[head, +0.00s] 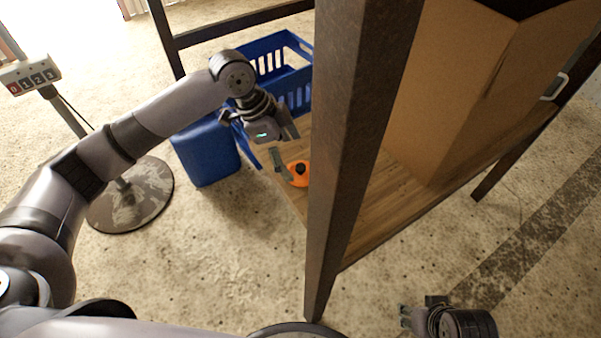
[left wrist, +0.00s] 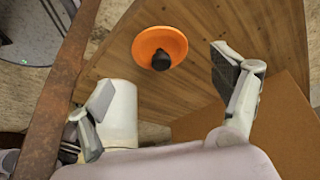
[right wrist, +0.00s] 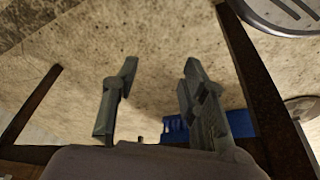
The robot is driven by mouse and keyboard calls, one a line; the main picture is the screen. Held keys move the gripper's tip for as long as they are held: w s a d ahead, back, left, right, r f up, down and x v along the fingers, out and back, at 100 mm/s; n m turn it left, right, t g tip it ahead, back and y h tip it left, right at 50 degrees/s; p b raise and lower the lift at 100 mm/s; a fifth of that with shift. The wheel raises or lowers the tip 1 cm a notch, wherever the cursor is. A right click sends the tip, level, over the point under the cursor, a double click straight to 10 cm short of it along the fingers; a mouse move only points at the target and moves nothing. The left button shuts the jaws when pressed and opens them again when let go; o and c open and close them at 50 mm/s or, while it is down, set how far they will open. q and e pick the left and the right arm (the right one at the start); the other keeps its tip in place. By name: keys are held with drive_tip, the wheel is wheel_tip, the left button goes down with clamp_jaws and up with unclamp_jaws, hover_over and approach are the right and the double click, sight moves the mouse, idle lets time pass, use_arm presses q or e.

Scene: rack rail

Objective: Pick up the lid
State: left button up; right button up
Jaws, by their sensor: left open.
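The lid (head: 299,174) is orange with a black knob and lies on the wooden shelf (head: 373,214), partly hidden by the rack post in the head view. In the left wrist view the lid (left wrist: 150,44) lies flat on the boards, knob up, ahead of and between the fingers. My left gripper (head: 284,149) is open and empty, just above and beside the lid, apart from it. It also shows in the left wrist view (left wrist: 164,82). My right gripper (head: 420,312) is low at the front right, away from the rack. In the right wrist view its fingers (right wrist: 158,82) are apart with nothing between them.
A dark rack post (head: 352,130) stands right of my left gripper. A large cardboard box (head: 450,90) fills the shelf's right side. A white cylinder (left wrist: 118,112) stands near the left finger. A blue crate (head: 297,98) and blue bin (head: 207,152) are behind.

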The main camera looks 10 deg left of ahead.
sight(298, 166)
use_arm(q)
drive_tip(key=b+x, duration=0.1)
drive_tip(key=x, duration=0.2)
drive_tip(key=shift+d+f, duration=0.15)
drive_tip(key=shift+d, duration=0.05)
drive_tip(key=shift+d+f+b, duration=0.2)
drive_tip(key=shift+f+b, duration=0.1)
drive_tip(key=shift+f, duration=0.2)
drive_tip(key=shift+w+d+f, duration=0.1)
drive_tip(key=shift+d+f, duration=0.05)
drive_tip(key=shift+f, duration=0.15)
use_arm(e)
drive_tip(key=v, duration=0.3)
drive_tip(key=shift+s, duration=0.1)
use_arm(q)
drive_tip(key=shift+c, duration=0.6)
drive_tip(key=c, duration=0.9)
